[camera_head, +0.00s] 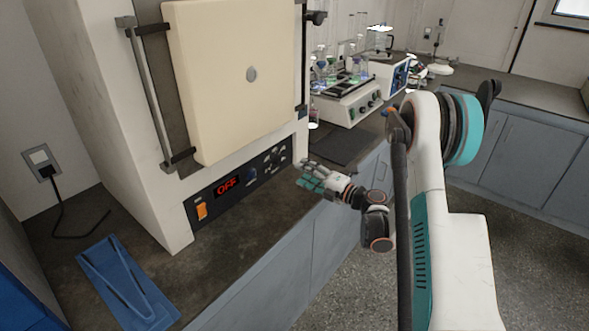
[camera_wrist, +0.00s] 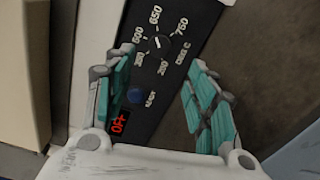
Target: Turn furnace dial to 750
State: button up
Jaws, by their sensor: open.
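The furnace (camera_head: 250,60) stands on the dark counter with its cream door shut. Its black control panel (camera_head: 240,183) has a red display reading OFF (camera_head: 228,186). The dial (camera_head: 275,157) is a dark round knob at the panel's right end. In the wrist view the dial (camera_wrist: 157,43) sits inside a ring of white numbers. Its short white mark is small, so its exact setting is unclear. My gripper (camera_head: 307,174) is in front of the panel, right of the dial. In the wrist view its teal-padded fingers (camera_wrist: 158,65) are spread apart, with nothing between them; the dial is ahead.
A blue knob (camera_head: 252,174) and an orange switch (camera_head: 202,211) share the panel. A blue tool or tray (camera_head: 125,285) lies front left on the counter. A white device with knobs (camera_head: 348,103) and glassware stand behind my gripper. The counter before the panel is clear.

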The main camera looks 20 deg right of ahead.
jog(key=shift+v, duration=0.9)
